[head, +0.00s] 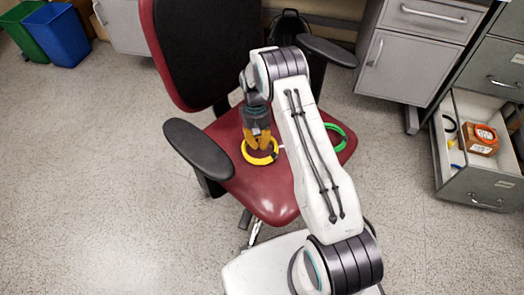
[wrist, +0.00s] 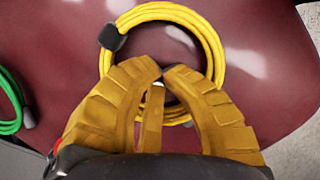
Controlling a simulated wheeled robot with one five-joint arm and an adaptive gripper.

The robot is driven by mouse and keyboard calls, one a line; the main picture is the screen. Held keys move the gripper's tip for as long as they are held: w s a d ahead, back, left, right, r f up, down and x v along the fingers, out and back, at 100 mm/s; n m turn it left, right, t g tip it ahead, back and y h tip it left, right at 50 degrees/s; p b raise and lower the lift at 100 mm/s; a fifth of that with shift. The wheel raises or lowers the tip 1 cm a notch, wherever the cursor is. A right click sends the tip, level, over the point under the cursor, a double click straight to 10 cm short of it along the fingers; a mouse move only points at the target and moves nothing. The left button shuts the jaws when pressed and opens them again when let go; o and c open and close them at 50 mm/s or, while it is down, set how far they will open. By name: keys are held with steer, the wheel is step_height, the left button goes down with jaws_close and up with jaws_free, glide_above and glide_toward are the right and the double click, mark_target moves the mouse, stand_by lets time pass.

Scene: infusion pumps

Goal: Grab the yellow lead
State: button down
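The yellow lead (head: 261,159) is a coiled ring on the dark red chair seat. In the wrist view the yellow lead (wrist: 217,45) has a dark connector or clip at its upper left. My gripper (head: 260,148) reaches down at the ring from above. In the wrist view my gripper's orange-yellow fingers (wrist: 163,72) bend inward and their tips meet over the ring's inner area. The near part of the ring passes beneath and between the fingers, partly hidden by them. I cannot tell whether the fingers hold it.
A green lead (head: 337,137) lies on the seat to the right, partly behind my arm. The chair's armrests (head: 199,147) flank the seat. An open drawer (head: 473,172) with an orange coil and a box is at the right. Bins stand at the far left.

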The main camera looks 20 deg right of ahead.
mark_target(272, 157)
steer(key=shift+s, duration=1.35)
steer(key=shift+s, duration=0.1)
